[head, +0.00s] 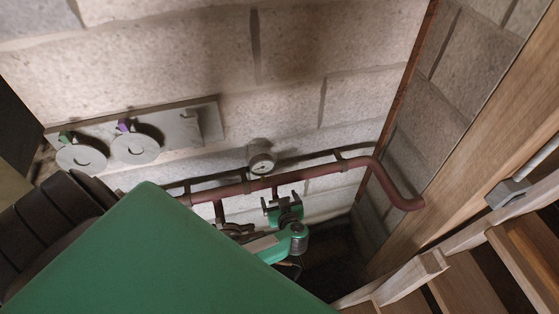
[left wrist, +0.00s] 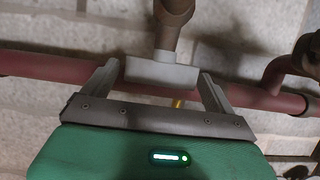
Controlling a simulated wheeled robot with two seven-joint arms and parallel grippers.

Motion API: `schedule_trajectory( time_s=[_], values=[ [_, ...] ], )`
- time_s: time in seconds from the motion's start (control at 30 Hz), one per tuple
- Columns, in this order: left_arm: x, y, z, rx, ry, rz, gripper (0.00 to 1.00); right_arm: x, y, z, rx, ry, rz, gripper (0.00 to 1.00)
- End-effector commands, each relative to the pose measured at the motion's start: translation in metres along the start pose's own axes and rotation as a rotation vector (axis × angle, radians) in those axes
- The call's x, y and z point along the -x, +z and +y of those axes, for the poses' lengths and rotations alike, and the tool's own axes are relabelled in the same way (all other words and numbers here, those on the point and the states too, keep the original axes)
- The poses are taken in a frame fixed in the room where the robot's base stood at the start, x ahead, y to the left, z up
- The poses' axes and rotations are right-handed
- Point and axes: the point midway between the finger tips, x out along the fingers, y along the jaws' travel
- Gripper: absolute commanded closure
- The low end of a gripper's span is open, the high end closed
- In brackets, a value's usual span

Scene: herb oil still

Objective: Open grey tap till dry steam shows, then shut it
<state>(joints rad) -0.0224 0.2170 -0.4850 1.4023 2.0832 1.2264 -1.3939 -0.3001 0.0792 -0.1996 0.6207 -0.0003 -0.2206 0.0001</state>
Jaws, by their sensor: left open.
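The grey tap handle (left wrist: 161,73) shows in the left wrist view as a grey block on a brown stem, in front of the red-brown pipe (left wrist: 50,68). My left gripper (head: 283,202) is open, with one finger on each side of the handle. In the head view the gripper is below the pipe (head: 317,171) and hides most of the handle. I see no steam in either view. My right gripper is out of view.
A round gauge (head: 261,158) sits above the pipe. Wooden framing (head: 440,240) stands close on the right. The stone wall is directly behind the pipe.

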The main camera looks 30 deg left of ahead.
Motion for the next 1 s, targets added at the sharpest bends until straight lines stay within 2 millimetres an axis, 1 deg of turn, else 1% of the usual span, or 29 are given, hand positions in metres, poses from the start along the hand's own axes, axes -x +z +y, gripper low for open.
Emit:
schedule_trajectory(
  time_s=[0.07, 0.1, 0.17, 0.3, 0.33, 0.47, 0.67, 0.83, 1.0],
  values=[
    [0.000, 0.000, 0.000, 0.000, 0.000, 0.000, 0.10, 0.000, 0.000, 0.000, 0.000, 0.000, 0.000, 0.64],
    [0.000, 0.000, 0.000, 0.000, 0.000, 0.000, 0.12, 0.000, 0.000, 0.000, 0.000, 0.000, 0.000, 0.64],
    [0.000, 0.000, 0.000, 0.000, 0.000, 0.000, 0.23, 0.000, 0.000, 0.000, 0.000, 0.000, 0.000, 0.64],
    [0.000, 0.000, 0.000, 0.000, 0.000, 0.000, 0.51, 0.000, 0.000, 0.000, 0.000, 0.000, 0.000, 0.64],
    [0.000, 0.000, 0.000, 0.000, 0.000, 0.000, 0.54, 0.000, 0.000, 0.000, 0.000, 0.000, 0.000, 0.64],
    [0.001, 0.000, 0.000, 0.001, -0.004, 0.000, 0.54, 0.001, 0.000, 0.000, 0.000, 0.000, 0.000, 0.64],
    [0.002, -0.001, 0.000, 0.018, -0.044, -0.004, 0.54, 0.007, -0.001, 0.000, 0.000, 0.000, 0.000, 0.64],
    [0.003, 0.000, 0.001, 0.050, -0.122, -0.007, 0.54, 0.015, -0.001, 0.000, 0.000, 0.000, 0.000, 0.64],
    [0.003, 0.002, 0.001, 0.092, -0.222, -0.007, 0.54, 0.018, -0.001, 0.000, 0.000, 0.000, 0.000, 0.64]
  ],
)
